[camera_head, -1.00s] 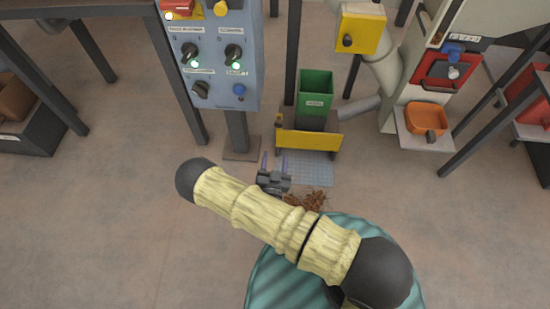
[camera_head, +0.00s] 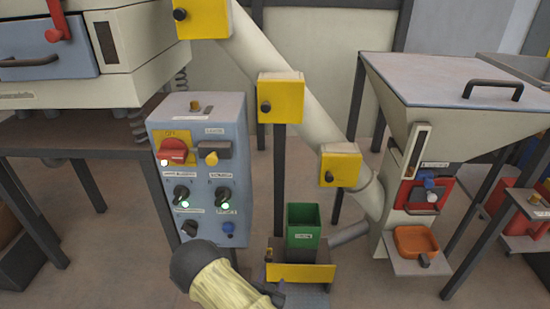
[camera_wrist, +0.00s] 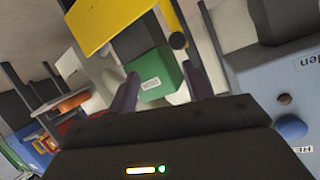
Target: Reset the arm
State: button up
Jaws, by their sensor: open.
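My gripper (camera_wrist: 165,92) shows in the wrist view with its two dark purple fingers apart and nothing between them. Beyond the fingers is a green bin (camera_wrist: 160,75) with a white label. In the head view my yellow arm link with its black joint is at the bottom, below the blue control box. The gripper itself is mostly hidden there, beyond the arm near the bottom edge. The green bin (camera_head: 303,228) stands upright on a low stand with a yellow front panel (camera_head: 301,274), to the right of my arm.
A blue control box (camera_head: 197,165) with knobs and a red switch stands left of the bin. A sloping pipe (camera_head: 290,85) with yellow boxes runs down to the right. A hopper (camera_head: 470,90) and an orange tray (camera_head: 415,241) are at the right. Open floor lies at lower right.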

jog(key=d+r+n+g+y+p, duration=0.1)
jog(key=d+r+g+y, duration=0.2)
jog(key=r, duration=0.6)
jog(key=d+r+g+p, duration=0.2)
jog(key=d+r+g, duration=0.15)
jog(key=r, duration=0.55)
jog(key=s+d+r+n+g+p, duration=0.1)
jog(key=s+d+r+n+g, duration=0.1)
jog(key=s+d+r, duration=0.45)
jog(key=s+d+r+n+g+p, duration=0.15)
jog(key=s+d+r, duration=0.25)
jog(key=s+r, duration=0.5)
notch_tip(320, 180, up, 37)
jog(key=p, duration=3.7)
jog(key=shift+w+a+n+g, duration=0.2)
jog(key=shift+n+g, duration=0.2)
jog(key=shift+n, duration=0.05)
jog(key=shift+c, duration=0.4)
